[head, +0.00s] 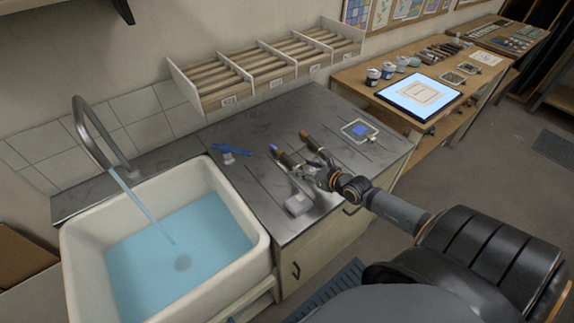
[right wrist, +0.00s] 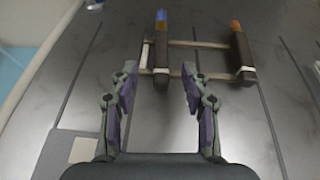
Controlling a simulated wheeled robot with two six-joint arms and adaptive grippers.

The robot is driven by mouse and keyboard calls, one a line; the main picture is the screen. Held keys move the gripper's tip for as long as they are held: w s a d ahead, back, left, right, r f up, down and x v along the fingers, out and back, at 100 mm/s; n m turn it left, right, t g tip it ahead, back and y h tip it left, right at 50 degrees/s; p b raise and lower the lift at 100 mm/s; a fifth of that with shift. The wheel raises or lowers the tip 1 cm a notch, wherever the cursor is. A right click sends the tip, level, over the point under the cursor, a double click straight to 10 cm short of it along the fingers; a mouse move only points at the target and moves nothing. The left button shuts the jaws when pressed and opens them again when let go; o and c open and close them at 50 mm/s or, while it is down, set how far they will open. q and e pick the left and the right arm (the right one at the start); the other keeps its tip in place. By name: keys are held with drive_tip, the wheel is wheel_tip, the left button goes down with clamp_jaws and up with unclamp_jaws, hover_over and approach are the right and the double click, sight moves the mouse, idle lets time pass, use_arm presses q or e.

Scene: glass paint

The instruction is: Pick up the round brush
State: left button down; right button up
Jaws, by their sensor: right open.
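Two dark brushes lie side by side on a small rack (right wrist: 205,44). One has a blue tip (right wrist: 161,45) and shows on the worktop in the head view (head: 284,159). The other has an orange tip (right wrist: 240,52) and lies to its right, also in the head view (head: 311,143). I cannot tell from their shape which is the round brush. My right gripper (right wrist: 158,78) is open and empty. In the right wrist view the near end of the blue-tipped brush shows between its fingertips; contact cannot be told. My left gripper is not in view.
A white sink (head: 255,232) with running water is left of the metal worktop (head: 262,190). A blue item (head: 232,151), a small grey block (head: 298,204) and a square frame (head: 346,131) lie on the worktop. A slatted divided rack (head: 250,75) stands behind.

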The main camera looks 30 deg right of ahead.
sight(293, 162)
drive_tip(key=shift+w+f+b, duration=0.3)
drive_tip(key=shift+w+f, duration=0.25)
drive_tip(key=shift+w, duration=0.05)
drive_tip(key=shift+w+r, duration=0.1)
drive_tip(key=shift+w, duration=0.2)
drive_tip(key=b+x, duration=0.3)
drive_tip(key=x, duration=0.1)
drive_tip(key=shift+w+f, duration=0.15)
drive_tip(key=shift+f, duration=0.15)
drive_tip(key=shift+w, duration=0.35)
drive_tip(key=shift+s, duration=0.15)
drive_tip(key=shift+c, duration=0.8)
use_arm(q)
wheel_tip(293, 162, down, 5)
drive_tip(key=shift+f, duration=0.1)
use_arm(e)
clamp_jaws()
